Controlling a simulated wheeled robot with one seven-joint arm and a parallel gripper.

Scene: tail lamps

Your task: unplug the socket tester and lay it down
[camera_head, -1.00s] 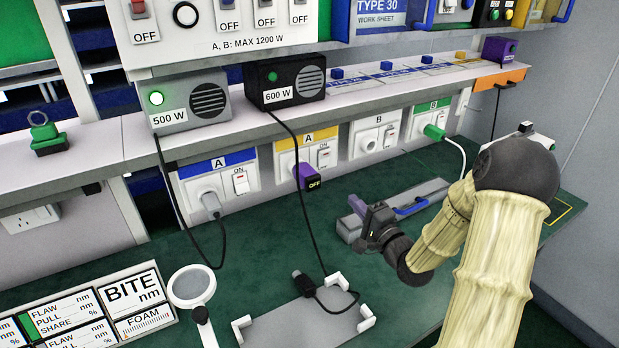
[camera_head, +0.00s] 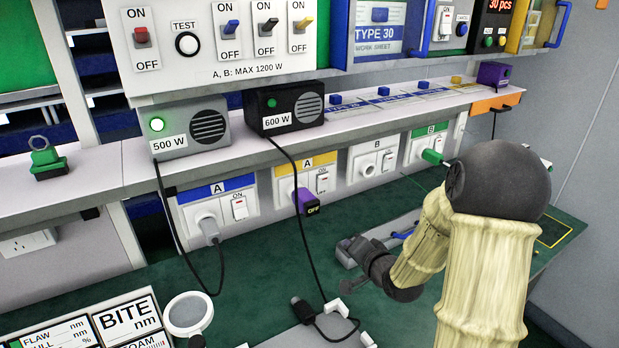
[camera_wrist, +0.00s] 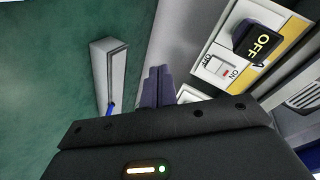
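The socket tester (camera_head: 310,208), purple with a black face reading OFF, is plugged into the yellow-labelled A socket panel (camera_head: 323,160). It also shows in the upper right of the wrist view (camera_wrist: 256,42). My gripper (camera_wrist: 158,87) has its two purple fingers together, with nothing seen between them. In the wrist view it is to the left of the tester and apart from it. In the head view my gripper is right of and below the tester, above the green bench (camera_head: 240,270); its fingertips are hard to make out there.
A black cable (camera_head: 300,190) hangs down past the tester to a loose connector near white corner brackets (camera_head: 338,306). A grey plug (camera_head: 209,229) is in the blue A socket, a green plug (camera_head: 432,157) in the green B socket. A grey block with a blue handle (camera_head: 403,234) lies behind my gripper.

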